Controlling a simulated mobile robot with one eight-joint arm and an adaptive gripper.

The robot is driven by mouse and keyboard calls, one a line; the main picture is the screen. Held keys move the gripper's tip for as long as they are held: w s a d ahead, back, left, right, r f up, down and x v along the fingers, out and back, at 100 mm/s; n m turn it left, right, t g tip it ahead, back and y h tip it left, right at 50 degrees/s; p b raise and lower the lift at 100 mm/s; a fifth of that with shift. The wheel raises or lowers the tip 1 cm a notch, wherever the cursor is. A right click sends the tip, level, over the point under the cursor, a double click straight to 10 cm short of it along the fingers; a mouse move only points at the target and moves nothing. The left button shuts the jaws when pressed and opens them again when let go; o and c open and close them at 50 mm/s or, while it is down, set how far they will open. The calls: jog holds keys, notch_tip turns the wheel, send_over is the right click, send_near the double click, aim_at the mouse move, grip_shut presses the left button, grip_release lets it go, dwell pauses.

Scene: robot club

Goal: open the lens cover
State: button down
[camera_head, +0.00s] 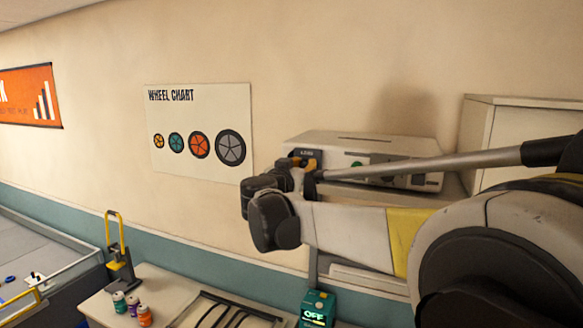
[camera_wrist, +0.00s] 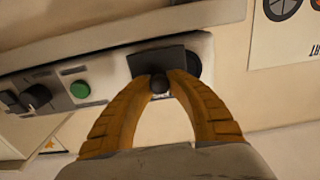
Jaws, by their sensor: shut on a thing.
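The lens cover (camera_wrist: 157,58) is a dark grey plate on the front of a pale projector-like box (camera_head: 350,142). A small round dark knob (camera_wrist: 159,84) sits at the cover's edge in the wrist view. My gripper (camera_wrist: 160,80) has its two orange fingers closed on this knob. A round black part, perhaps the lens (camera_wrist: 193,64), shows beside the cover, partly hidden by it and a finger. In the head view my gripper (camera_head: 304,164) is at the left end of the box, and my wrist and arm hide much of that area.
The box has a green button (camera_wrist: 80,90) and dark knobs (camera_wrist: 37,97). A pale cabinet (camera_head: 530,130) stands to the right. A wheel chart (camera_head: 200,130) hangs on the wall.

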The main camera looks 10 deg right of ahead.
aim_at(325, 162)
jog(key=s+d, duration=0.1)
jog(key=d, duration=0.1)
jog(key=s+d, duration=0.1)
jog(key=d, duration=0.1)
jog(key=shift+s, duration=0.4)
jog(key=shift+w+a, duration=0.15)
jog(key=shift+a, duration=0.1)
jog(key=c, duration=1.3)
grip_release()
jog(key=shift+d, duration=0.1)
jog(key=shift+o, duration=0.2)
jog(key=shift+s+a, duration=0.2)
jog(key=shift+a, duration=0.05)
jog(key=v, duration=1.1)
jog(key=shift+s, duration=0.3)
jog(key=shift+a, duration=0.1)
